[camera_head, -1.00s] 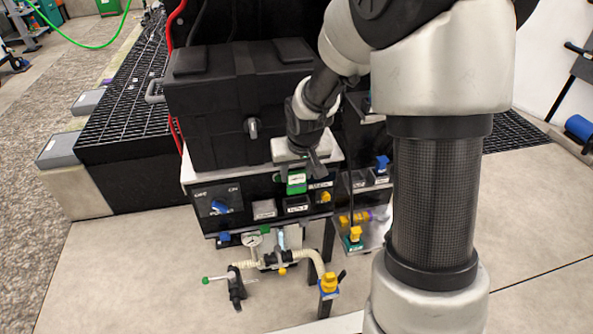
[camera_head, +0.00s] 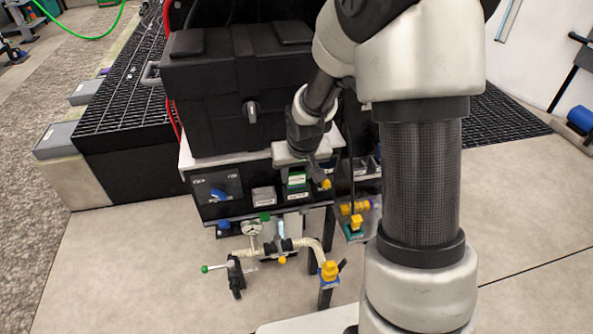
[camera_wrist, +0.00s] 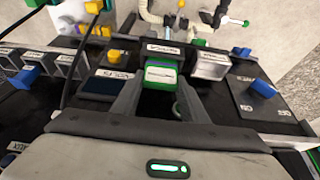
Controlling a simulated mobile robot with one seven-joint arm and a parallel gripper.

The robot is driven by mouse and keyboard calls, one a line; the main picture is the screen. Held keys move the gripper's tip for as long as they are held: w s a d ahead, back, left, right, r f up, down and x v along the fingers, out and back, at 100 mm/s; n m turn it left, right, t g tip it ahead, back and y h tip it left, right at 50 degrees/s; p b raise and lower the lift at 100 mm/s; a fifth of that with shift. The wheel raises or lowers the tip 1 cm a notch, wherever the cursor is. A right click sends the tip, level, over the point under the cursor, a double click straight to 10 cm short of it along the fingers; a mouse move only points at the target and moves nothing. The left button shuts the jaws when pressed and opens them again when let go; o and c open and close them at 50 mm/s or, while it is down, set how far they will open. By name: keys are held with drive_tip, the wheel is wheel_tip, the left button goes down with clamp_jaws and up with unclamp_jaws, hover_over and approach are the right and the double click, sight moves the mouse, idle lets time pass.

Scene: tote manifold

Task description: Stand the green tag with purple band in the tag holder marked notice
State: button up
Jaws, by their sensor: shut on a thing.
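My gripper (camera_wrist: 155,95) is shut on the green tag (camera_wrist: 160,74), which has a pale label face and sits between the two fingers. In the head view the tag (camera_head: 297,180) is upright under my gripper (camera_head: 302,166), at the front of the black panel. A dark tag holder with a white label (camera_wrist: 163,49) is directly beyond the tag in the wrist view; its label (camera_head: 298,195) shows just below the tag in the head view. I cannot read the label surely, nor tell whether the tag's lower edge is inside the holder.
A grey holder (camera_wrist: 210,65) stands beside the dark one. A panel with a blue knob (camera_head: 218,194) is at the left. A yellow knob (camera_head: 325,184) is close to my gripper. Pipes with a gauge (camera_head: 252,229) are below, and a black case (camera_head: 215,100) is behind.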

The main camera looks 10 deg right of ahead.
drive_tip(key=o, duration=1.1)
drive_tip(key=shift+r, duration=0.1)
drive_tip(key=p+v, duration=0.5)
drive_tip(key=v, duration=1.2)
drive_tip(key=shift+s+p, duration=0.15)
drive_tip(key=shift+p, duration=0.25)
drive_tip(key=s+r+t, duration=0.1)
drive_tip(key=s+r, duration=0.5)
drive_tip(key=s, duration=0.3)
drive_tip(key=s+r, duration=0.7)
drive_tip(key=s, duration=0.2)
drive_tip(key=r+p, duration=2.2)
drive_tip(key=shift+s, duration=0.2)
